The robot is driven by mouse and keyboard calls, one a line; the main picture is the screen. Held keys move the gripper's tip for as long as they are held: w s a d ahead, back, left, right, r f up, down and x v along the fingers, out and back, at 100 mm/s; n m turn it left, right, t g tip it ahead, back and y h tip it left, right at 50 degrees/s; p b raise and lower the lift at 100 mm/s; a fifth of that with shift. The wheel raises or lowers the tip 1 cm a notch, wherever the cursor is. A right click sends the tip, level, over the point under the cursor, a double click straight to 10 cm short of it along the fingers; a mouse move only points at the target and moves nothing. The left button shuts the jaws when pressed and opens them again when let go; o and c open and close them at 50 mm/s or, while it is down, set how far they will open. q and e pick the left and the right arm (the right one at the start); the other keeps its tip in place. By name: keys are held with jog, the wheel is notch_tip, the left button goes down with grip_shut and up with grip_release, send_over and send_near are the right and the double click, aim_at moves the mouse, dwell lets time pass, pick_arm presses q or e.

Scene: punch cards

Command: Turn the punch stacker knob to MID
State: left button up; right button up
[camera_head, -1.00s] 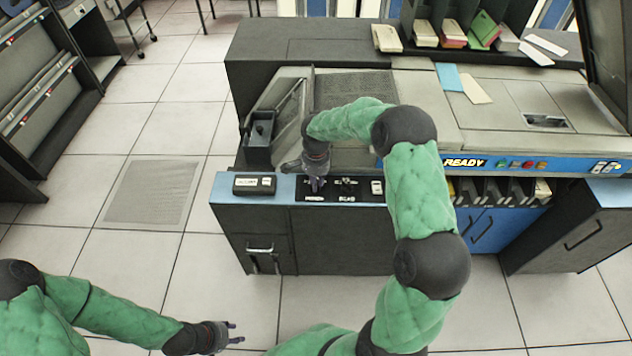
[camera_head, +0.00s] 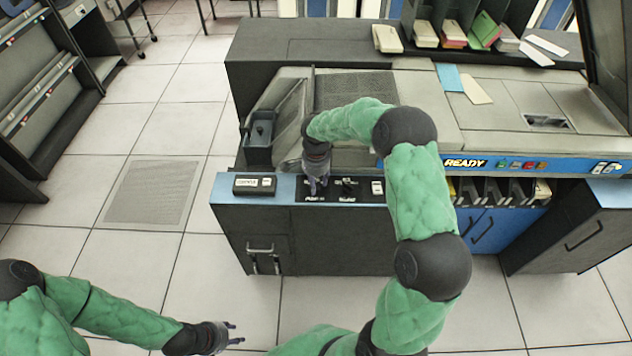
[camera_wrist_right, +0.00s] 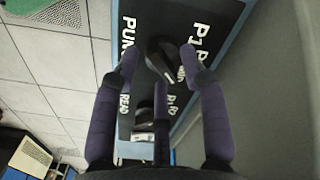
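The punch stacker knob (camera_wrist_right: 160,56) is a dark knob beside the "PUN..." lettering in the right wrist view. A pale mark shows on its near side. My right gripper (camera_wrist_right: 159,62) has its purple fingers spread around the knob; I cannot tell whether they touch it. In the head view my right gripper (camera_head: 315,188) is over the left part of the black control panel (camera_head: 332,200) and hides this knob. A second knob (camera_head: 348,187) is to its right, above the "READ" lettering. My left gripper (camera_head: 232,334) is open and empty over the floor at lower left.
A white switch (camera_head: 377,187) is at the panel's right end, near my right forearm. A small black labelled box (camera_head: 254,185) is on the blue ledge to the left. The card machine (camera_head: 480,120) stands behind. The floor at left is clear.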

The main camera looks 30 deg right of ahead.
jog(key=shift+r, duration=0.15)
notch_tip(320, 180, up, 12)
dwell(0.5)
dwell(0.4)
